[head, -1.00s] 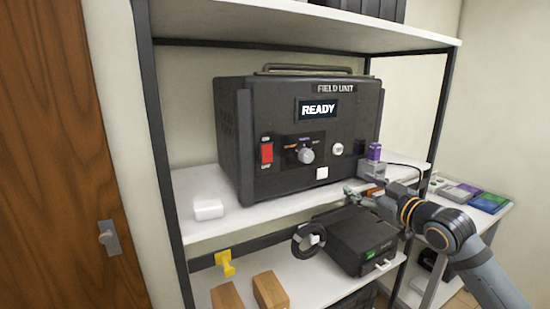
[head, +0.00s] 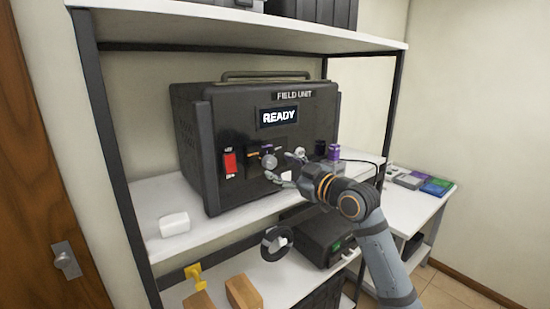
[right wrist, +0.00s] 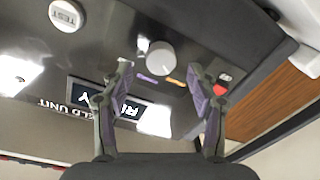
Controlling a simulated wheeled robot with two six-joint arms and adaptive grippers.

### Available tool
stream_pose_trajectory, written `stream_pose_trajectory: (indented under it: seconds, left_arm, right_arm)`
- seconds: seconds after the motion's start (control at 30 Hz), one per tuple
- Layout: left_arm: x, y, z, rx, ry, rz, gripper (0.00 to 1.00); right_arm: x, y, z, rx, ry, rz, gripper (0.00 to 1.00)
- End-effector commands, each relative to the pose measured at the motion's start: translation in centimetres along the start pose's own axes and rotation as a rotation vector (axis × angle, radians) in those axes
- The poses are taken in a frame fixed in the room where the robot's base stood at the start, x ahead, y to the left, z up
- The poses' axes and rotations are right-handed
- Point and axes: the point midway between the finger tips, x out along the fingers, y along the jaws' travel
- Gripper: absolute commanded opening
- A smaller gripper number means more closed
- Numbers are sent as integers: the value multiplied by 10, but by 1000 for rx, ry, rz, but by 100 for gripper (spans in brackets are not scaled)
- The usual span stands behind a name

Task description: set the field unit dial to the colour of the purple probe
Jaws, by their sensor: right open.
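The black field unit (head: 240,185) stands on the middle shelf, and its screen (head: 278,117) reads READY. Its grey dial (head: 269,161) sits between small coloured labels on the front panel; the dial also shows in the right wrist view (right wrist: 161,58). The purple probe (head: 334,152) stands upright at the unit's right side. My right gripper (head: 284,165) is open and empty in front of the panel, close to the dial. In the right wrist view, the dial appears between and beyond the fingertips, apart from them. My left gripper is out of view.
A red switch (head: 230,162) is left of the dial. A white block (head: 174,224) lies on the shelf at left. A dark box with a green display (head: 318,237) and wooden blocks (head: 242,292) are on the shelf below. A side table at right holds coloured cases (head: 437,187).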

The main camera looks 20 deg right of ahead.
Motion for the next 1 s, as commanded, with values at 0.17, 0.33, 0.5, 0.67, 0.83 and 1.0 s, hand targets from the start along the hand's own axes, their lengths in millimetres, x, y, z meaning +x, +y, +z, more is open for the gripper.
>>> stream_pose_trajectory:
  seconds: [0.17, 0.33, 0.5, 0.67, 0.83, 1.0]
  left_arm:
    - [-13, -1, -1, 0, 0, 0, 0]
    - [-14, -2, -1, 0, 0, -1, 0]
    - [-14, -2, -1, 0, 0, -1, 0]
    - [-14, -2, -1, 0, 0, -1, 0]
    - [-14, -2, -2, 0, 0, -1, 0]
    - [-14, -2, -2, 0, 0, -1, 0]
  right_arm:
    - [24, 1, -3, 4, 1, -1, 59]
    - [32, 0, -1, -1, 0, -1, 59]
    - [32, -1, 0, -2, 0, 0, 59]
    - [32, 0, 0, -1, 0, 0, 43]
    - [32, 0, 0, -1, 0, 0, 20]
    - [32, -1, 0, 0, 0, -1, 5]
